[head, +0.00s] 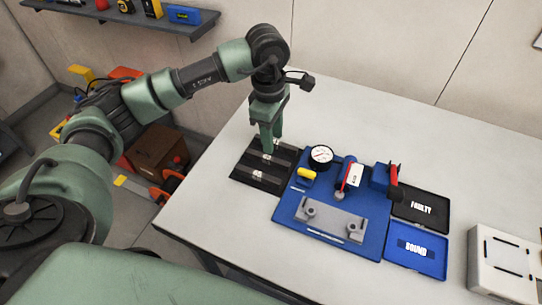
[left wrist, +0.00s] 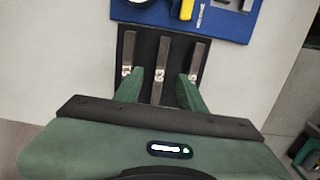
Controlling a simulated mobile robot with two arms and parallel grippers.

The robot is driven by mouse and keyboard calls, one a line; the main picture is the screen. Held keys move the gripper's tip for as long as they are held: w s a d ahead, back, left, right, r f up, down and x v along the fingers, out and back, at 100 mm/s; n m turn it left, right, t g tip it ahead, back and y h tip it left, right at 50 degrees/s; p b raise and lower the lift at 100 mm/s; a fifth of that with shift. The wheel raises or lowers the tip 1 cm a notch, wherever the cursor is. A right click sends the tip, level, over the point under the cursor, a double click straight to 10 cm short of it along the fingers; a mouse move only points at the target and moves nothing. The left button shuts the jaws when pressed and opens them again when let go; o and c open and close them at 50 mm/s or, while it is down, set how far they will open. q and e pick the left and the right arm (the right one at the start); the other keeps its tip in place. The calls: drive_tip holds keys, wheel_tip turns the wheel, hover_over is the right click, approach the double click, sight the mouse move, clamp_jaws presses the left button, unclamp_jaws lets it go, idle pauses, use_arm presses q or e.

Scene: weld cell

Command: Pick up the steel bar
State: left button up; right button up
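A black tray (head: 240,172) on the table holds three dark grey steel bars with small white labels. In the left wrist view the bars lie side by side: a left one (left wrist: 128,52), a middle one (left wrist: 162,62) and a right one (left wrist: 196,60). My left gripper (head: 270,143) points down over the tray's far part. It is open and empty; in the left wrist view its green fingers (left wrist: 159,90) stand either side of the middle bar's near end. I cannot tell how high the fingertips are above it. My right gripper is not in view.
Right of the tray, a blue board (head: 350,244) holds a dial gauge (head: 321,155), a yellow-handled tool (head: 306,173) and a grey fixture (head: 328,220). Beyond it are a black FAULTY tray (head: 432,222), a blue SOUND tray (head: 430,268) and a white box (head: 500,262). The table's back is clear.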

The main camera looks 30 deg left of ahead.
sight(267, 156)
use_arm(q)
drive_tip(key=shift+w+a+y, duration=0.1)
drive_tip(key=shift+a+y, duration=0.2)
drive_tip(key=shift+a, duration=0.45)
drive_tip(key=shift+a+f, duration=0.1)
drive_tip(key=shift+f, duration=0.15)
drive_tip(key=f+p, duration=0.1)
drive_tip(key=f, duration=0.1)
drive_tip(key=f+p, duration=0.1)
drive_tip(key=f, duration=0.1)
drive_tip(key=f+p, duration=0.1)
drive_tip(key=f, duration=0.1)
drive_tip(key=shift+s+f, duration=0.15)
drive_tip(key=shift+s, duration=0.1)
drive_tip(key=shift+f, duration=0.3)
clamp_jaws()
drive_tip(key=shift+w+r, duration=0.1)
